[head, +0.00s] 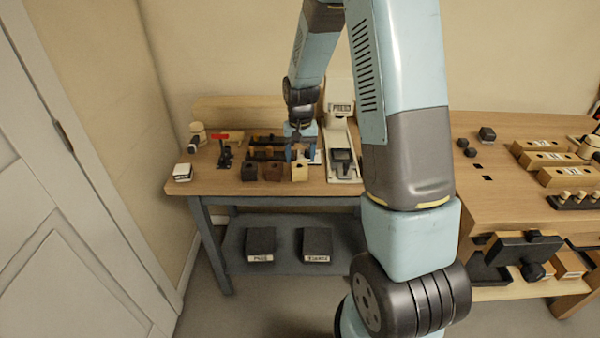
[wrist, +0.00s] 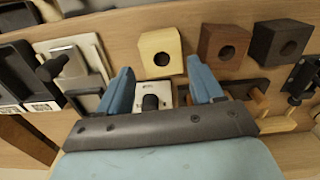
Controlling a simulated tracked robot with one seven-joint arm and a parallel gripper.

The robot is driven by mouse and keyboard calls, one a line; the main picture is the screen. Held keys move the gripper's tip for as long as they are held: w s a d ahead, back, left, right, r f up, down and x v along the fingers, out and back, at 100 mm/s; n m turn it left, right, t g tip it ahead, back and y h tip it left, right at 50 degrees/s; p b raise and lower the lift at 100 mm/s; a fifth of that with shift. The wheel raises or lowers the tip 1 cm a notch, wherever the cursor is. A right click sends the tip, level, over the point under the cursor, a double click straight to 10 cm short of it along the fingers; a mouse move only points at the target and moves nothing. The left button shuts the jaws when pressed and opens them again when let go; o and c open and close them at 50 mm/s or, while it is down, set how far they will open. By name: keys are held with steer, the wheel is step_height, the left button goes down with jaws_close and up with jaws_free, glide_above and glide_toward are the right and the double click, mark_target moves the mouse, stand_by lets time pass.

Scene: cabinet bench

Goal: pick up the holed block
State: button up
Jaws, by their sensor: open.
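Three blocks with a round hole sit in a row on the bench. A pale wood block (head: 299,173) is at the right in the head view, a brown block (head: 272,173) in the middle, and a dark block (head: 249,173) at the left. In the wrist view the order is reversed: the pale block (wrist: 160,43), the brown block (wrist: 224,36) and the dark block (wrist: 282,32). My gripper (head: 297,152) is open and empty. Its two blue fingertips (wrist: 160,72) point toward the pale block, one on either side in the wrist view; the exact gap to it is unclear.
A white press (head: 339,110) stands right of the blocks. Dark-and-wood fixtures (head: 266,148) lie behind the blocks. The bench front edge is close to the blocks.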

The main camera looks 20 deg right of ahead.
mark_target(299, 166)
steer(key=shift+w+a+f, duration=0.1)
steer(key=shift+a+f, duration=0.05)
steer(key=shift+f, duration=2.45)
steer(key=shift+c, duration=0.2)
steer(key=c, duration=0.7)
steer(key=shift+r, duration=0.1)
